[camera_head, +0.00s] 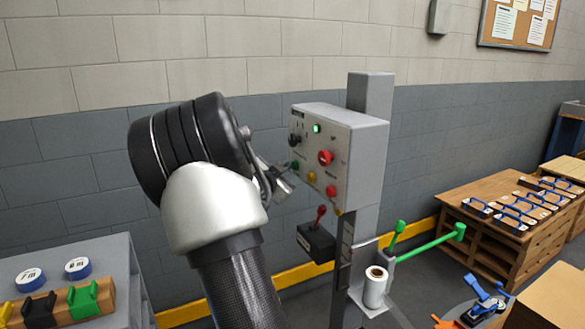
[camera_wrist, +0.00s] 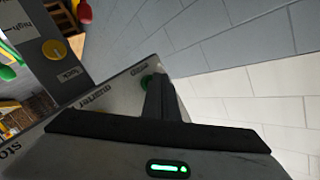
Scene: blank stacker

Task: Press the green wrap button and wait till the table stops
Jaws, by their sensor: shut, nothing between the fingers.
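The grey control box (camera_head: 345,150) stands on a post, with a lit green lamp (camera_head: 317,128) and a red button (camera_head: 325,157) on its wide face. My gripper (camera_head: 290,186) is at that left face, close to the green button. In the wrist view its fingers (camera_wrist: 157,84) are shut and empty, with their tips beside or over the button. I cannot tell whether they touch it. No turning of the table can be judged.
A black box with a red lever (camera_head: 318,238) hangs below the control box. A green bar (camera_head: 430,245) and a white roll (camera_head: 375,287) are right of the post. A wooden stand (camera_head: 515,255) holds several blue-handled items. A grey bench (camera_head: 115,262) is at left.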

